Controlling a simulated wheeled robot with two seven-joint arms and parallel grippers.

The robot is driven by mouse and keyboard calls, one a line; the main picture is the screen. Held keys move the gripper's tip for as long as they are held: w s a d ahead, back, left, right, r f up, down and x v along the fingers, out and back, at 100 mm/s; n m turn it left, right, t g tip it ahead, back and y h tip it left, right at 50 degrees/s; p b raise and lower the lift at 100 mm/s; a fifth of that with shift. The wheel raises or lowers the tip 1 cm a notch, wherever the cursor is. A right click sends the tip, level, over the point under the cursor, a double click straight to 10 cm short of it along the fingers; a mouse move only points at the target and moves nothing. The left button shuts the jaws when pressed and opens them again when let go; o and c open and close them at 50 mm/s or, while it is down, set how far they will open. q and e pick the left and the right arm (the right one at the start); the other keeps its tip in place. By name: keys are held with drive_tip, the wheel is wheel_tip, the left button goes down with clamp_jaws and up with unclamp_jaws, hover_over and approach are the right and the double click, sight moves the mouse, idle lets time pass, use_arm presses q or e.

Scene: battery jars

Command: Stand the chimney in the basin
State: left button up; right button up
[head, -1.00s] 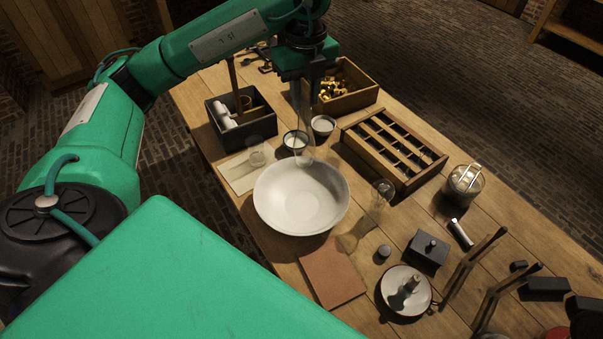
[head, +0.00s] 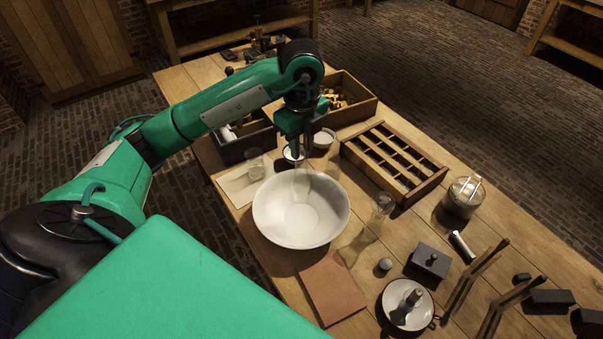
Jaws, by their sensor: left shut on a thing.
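The chimney (head: 304,182) is a clear glass tube, faint against what is behind it. My left gripper (head: 297,152) is shut on its upper part and holds it upright. The white basin (head: 268,222) stands on the table, and the chimney's lower part shows over the basin's far inner side. I cannot tell whether its lower end touches the basin floor. My right gripper is not in view.
Two small bowls (head: 324,138) stand close behind the basin. A glass tumbler (head: 255,165) is at its left and a tall glass vessel (head: 380,207) at its right. A divided wooden tray (head: 428,184) and a brown tile (head: 331,289) lie nearby.

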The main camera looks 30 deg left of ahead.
sight(301, 175)
use_arm(q)
wheel_tip(301, 175, down, 10)
drive_tip(key=shift+r+p, duration=0.1)
drive_tip(key=shift+p, duration=0.8)
drive_tip(key=shift+f, duration=0.25)
drive_tip(key=o, duration=1)
